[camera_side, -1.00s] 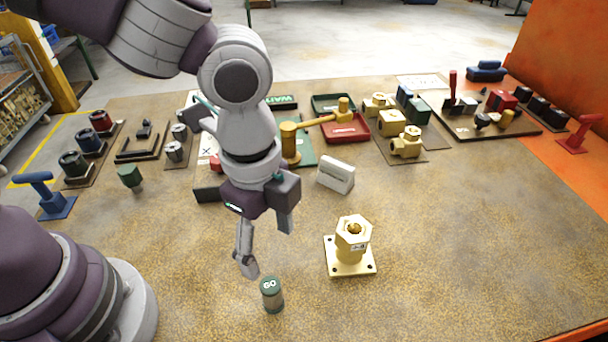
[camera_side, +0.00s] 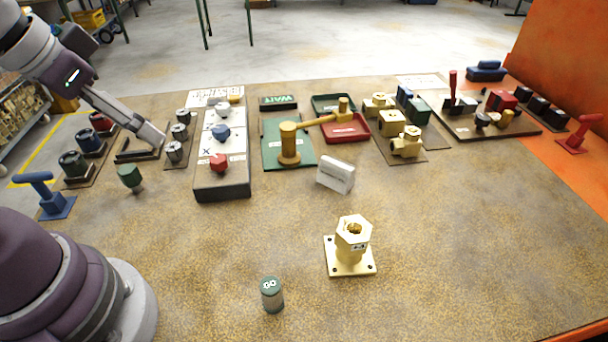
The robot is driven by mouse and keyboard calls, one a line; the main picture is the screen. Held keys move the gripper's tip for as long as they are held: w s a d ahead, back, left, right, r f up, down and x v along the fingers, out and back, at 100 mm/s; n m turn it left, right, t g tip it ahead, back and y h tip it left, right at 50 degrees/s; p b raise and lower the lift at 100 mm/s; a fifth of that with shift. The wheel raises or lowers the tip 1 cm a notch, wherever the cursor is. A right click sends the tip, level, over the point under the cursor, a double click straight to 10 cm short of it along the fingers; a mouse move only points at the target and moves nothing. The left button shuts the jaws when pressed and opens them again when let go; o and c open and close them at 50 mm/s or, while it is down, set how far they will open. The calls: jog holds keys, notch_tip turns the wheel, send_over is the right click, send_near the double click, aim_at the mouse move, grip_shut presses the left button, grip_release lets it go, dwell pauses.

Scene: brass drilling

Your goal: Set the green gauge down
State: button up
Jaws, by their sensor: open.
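The green gauge (camera_side: 271,294), a small grey cylinder with a green top marked "GO", stands upright on the bare front of the table. It is left of and nearer than a brass hex fitting (camera_side: 350,250) on a square flange, and apart from it. My gripper (camera_side: 152,136) is at the far upper left, well away from the gauge. It is open with nothing seen in it. One finger shows plainly over a dark rack; the other finger is hard to make out.
A white panel with coloured knobs (camera_side: 222,180) stands mid-left. A white label block (camera_side: 336,174) is near the centre. A green-headed piece (camera_side: 130,176) and a blue handle (camera_side: 54,195) are at left. Brass valves (camera_side: 405,142) and trays line the back. The table front is mostly clear.

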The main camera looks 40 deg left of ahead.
notch_tip(320, 180, down, 7)
jog(key=n+g+h, duration=0.2)
jog(key=n+g, duration=0.2)
jog(key=n+g+h, duration=0.3)
jog(key=n+h, duration=0.5)
jog(key=n, duration=0.2)
send_near(263, 283)
jog(key=s+a+f, duration=0.2)
jog(key=f, duration=0.1)
jog(key=shift+s+a+f, duration=0.25)
jog(key=shift+s+a, duration=0.1)
jog(key=d+f+n+h, duration=0.1)
jog(key=d, duration=0.2)
jog(key=w+d+f+n+t+h, duration=0.1)
jog(key=d+f, duration=0.1)
jog(key=d, duration=0.2)
jog(key=w+d+f+n+h, duration=0.1)
jog(key=d, duration=0.3)
jog(key=shift+f+n+t, duration=0.3)
jog(key=shift+n, duration=0.1)
grip_shut()
